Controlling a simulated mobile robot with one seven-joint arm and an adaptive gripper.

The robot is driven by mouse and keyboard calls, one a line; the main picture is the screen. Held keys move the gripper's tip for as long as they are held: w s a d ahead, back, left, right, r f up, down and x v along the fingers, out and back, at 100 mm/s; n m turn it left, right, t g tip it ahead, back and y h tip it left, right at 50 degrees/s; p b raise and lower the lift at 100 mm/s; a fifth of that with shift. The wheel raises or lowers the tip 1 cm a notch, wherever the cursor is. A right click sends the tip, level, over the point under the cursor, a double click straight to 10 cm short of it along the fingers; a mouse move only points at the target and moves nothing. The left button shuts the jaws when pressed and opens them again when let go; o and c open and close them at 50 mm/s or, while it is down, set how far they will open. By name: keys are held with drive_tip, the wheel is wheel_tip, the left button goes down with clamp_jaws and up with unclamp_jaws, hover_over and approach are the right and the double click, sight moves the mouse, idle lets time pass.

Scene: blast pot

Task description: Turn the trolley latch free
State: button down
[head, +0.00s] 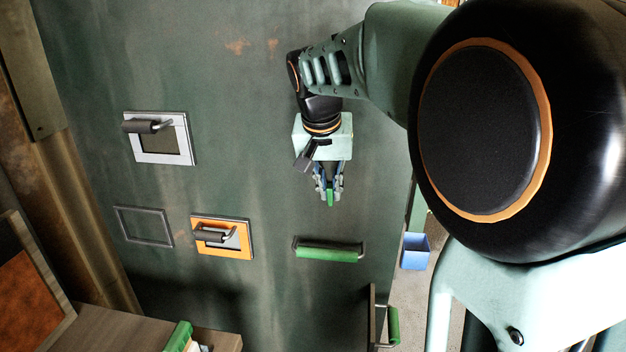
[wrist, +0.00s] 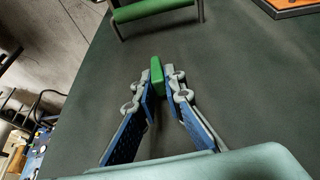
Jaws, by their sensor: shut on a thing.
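My gripper (head: 329,190) reaches down in front of the dark green panel (head: 260,180). Its two blue-padded fingers are closed on a small green latch (head: 330,198), which I take to be the trolley latch. In the wrist view my gripper (wrist: 160,82) has its fingertips on both sides of the green latch (wrist: 157,75), whose upper end sticks out beyond them. The fingers hide its lower part and its mount. I cannot tell which way it is turned from its seat.
A green bar handle (head: 328,253) lies just below the gripper, and another green handle (head: 393,325) is lower right. An orange-framed plate (head: 247,240) and a white-framed plate (head: 187,130), each with a dark handle, are left. A blue bin (head: 415,251) stands right.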

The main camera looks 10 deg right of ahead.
drive_tip(key=h, duration=0.1)
drive_tip(key=h+p, duration=0.1)
drive_tip(key=h, duration=0.1)
drive_tip(key=n+g+h, duration=0.1)
drive_tip(key=shift+w+a+p, duration=0.1)
drive_tip(key=shift+a+p, duration=0.2)
drive_tip(key=shift+p, duration=0.05)
drive_tip(key=shift+a+f+n+g+h+b, duration=0.2)
drive_tip(key=shift+n+h, duration=0.35)
drive_tip(key=shift+h, duration=1.45)
drive_tip(key=shift+d+f+n+g+h+b, duration=0.2)
drive_tip(key=shift+n+h, duration=0.3)
drive_tip(key=shift+h, duration=1.5)
drive_tip(key=shift+a+n+g+h, duration=0.1)
drive_tip(key=shift+n+g+h, duration=0.35)
drive_tip(key=shift+h, duration=1.55)
drive_tip(key=c, duration=2)
unclamp_jaws()
